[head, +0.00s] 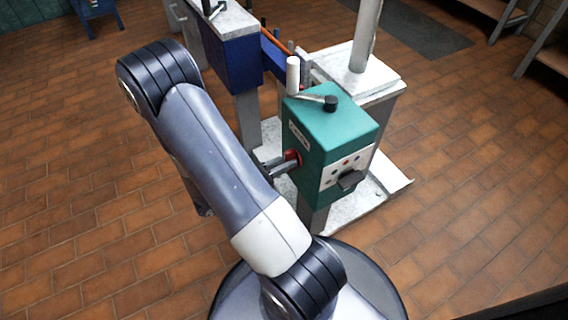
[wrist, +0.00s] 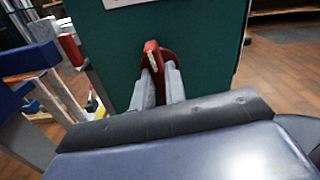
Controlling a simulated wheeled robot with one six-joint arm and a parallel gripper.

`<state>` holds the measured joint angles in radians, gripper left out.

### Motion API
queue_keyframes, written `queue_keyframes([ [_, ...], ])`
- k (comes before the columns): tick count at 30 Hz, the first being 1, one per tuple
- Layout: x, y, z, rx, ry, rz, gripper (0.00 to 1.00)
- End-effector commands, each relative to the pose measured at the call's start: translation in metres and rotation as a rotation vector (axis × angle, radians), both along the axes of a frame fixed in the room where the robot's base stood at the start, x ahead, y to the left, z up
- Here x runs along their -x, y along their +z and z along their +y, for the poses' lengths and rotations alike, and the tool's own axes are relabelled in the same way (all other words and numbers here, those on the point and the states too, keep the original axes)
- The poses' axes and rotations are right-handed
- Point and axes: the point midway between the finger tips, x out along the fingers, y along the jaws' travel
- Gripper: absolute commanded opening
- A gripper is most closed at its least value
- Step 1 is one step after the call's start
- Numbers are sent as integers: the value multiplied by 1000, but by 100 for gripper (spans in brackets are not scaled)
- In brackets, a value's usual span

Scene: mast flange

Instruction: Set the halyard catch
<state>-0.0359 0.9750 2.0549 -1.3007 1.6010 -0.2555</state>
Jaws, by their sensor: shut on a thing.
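A red catch (wrist: 152,56) with a pale stripe sits on the box's side face. My gripper (wrist: 161,75) is shut on the red catch, one finger at each side. In the head view the red catch (head: 292,158) shows at the left face, with my gripper (head: 284,163) reaching it from the left. The lower part of the catch is hidden between the fingers.
A pale mast (head: 367,35) rises from a white-topped stand behind the box. A blue cabinet (head: 232,60) stands behind to the left. A white cylinder (head: 293,75) rises beside the box. The tiled floor (head: 70,170) is clear on the left.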

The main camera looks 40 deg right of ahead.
Motion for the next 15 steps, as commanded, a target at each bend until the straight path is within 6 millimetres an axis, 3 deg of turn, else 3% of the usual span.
queue_keyframes([
  [15, 0, -1, 0, 35, 0, -156, 0],
])
